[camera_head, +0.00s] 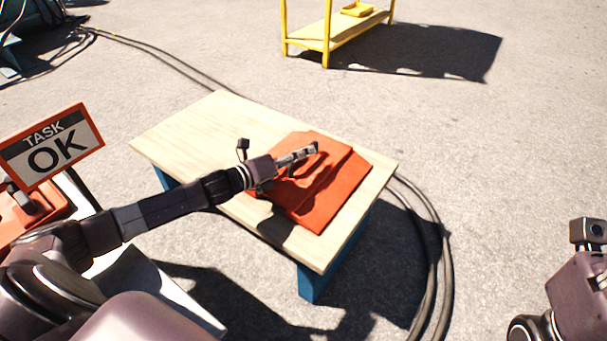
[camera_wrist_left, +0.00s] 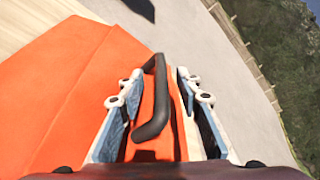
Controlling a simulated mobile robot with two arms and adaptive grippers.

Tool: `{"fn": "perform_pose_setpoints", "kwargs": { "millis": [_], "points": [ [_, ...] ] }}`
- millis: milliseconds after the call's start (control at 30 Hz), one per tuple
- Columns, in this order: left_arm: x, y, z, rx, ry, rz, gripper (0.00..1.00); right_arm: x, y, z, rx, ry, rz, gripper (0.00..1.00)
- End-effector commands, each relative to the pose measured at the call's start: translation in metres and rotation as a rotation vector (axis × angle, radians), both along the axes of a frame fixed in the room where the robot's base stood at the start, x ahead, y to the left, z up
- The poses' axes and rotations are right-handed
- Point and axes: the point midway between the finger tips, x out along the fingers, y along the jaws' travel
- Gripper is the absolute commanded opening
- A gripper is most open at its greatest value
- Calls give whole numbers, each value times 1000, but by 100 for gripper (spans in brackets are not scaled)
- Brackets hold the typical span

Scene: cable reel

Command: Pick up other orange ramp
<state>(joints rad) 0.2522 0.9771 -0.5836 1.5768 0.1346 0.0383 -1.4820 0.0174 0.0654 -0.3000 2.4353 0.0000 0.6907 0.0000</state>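The orange ramp (camera_head: 325,205) lies on the light wooden top of a low table (camera_head: 220,118). My left gripper (camera_head: 308,152) is over the ramp, reaching in from the left. In the left wrist view, the ramp (camera_wrist_left: 85,95) fills the lower left and middle. Its dark bar handle (camera_wrist_left: 158,105) stands between the two fingers of my left gripper (camera_wrist_left: 160,85). The fingers are apart, with a visible gap on each side of the handle. Part of my right arm shows at the right edge of the head view, but its fingers are out of view.
A "TASK OK" sign (camera_head: 52,145) stands at the left, above another orange object (camera_head: 35,212) partly cut off. A yellow shelf frame (camera_head: 327,35) stands beyond the table. Black cables (camera_head: 440,260) lie on the ground by the table's right side. Open pavement lies around.

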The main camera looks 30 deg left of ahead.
Motion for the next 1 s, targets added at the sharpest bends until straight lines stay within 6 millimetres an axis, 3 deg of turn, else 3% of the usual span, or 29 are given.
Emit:
{"fn": "perform_pose_setpoints", "kwargs": {
  "millis": [200,467,767,1000],
  "points": [
    [12,-5,-3,0,-1,1,32,-2,1,3,-1,-19,-1,51],
    [13,-5,-2,-1,0,0,32,-2,1,4,-2,-21,-1,51],
    [12,-5,-2,-1,0,0,0,-3,1,4,-2,-21,-1,51],
    [12,-5,-2,-1,0,0,0,-3,1,3,-2,-21,-1,51]
  ]
}}
